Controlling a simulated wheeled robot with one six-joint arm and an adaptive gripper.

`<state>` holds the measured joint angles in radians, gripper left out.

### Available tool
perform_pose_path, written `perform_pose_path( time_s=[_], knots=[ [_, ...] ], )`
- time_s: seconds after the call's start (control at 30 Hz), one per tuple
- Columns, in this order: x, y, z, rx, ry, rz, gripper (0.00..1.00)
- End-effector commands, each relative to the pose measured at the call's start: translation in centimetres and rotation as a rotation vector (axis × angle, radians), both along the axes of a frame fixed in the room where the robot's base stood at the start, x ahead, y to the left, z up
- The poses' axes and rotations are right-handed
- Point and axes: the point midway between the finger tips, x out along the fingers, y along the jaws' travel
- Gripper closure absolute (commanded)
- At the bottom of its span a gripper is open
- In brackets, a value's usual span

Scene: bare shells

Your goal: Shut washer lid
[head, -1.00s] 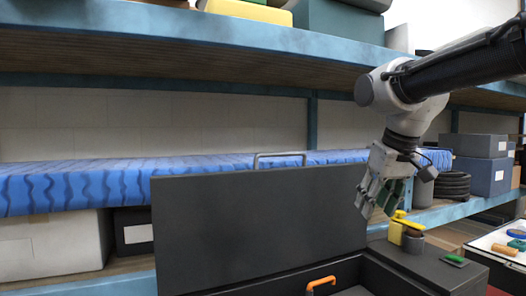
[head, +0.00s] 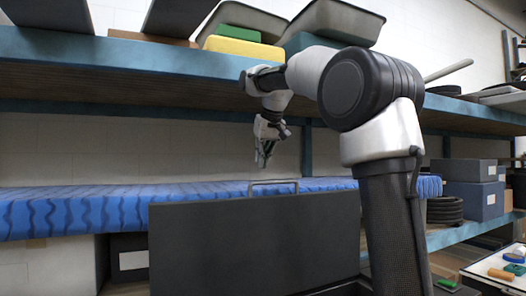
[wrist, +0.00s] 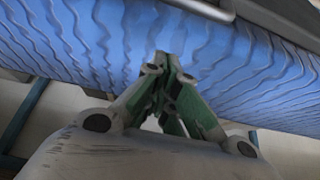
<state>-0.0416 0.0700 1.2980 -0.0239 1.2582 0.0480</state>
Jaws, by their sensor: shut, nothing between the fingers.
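The washer lid (head: 255,243) is a dark grey panel standing upright and open in the head view. A thin metal handle (head: 273,183) rises from its top edge; a grey bar, probably this handle, crosses the top of the wrist view (wrist: 205,8). My gripper (head: 263,165) hangs above and slightly left of the handle, fingers pointing down, apart from it. In the wrist view its green-padded fingers (wrist: 165,62) meet at the tips with nothing between them. The washer body below the lid is mostly hidden by the lid and my arm.
A blue wavy-patterned mat (head: 110,208) lies on the shelf behind the lid. Grey-blue bins (head: 472,198) and stacked black rings (head: 444,211) stand at right. A white tray (head: 497,270) holds small items.

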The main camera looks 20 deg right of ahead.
Motion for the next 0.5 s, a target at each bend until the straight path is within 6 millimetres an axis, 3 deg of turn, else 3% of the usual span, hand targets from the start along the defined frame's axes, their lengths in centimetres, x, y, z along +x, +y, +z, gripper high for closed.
perform_pose_path(
  time_s=[0.2,0.3,0.5],
  knots=[
    [2.2,0.0,-4.1,0.0,0.002,0.0,1.0],
    [0.2,0.0,-4.0,0.0,-0.003,0.0,1.0],
    [-1.5,0.0,-4.3,0.0,-0.002,0.0,1.0]
  ],
)
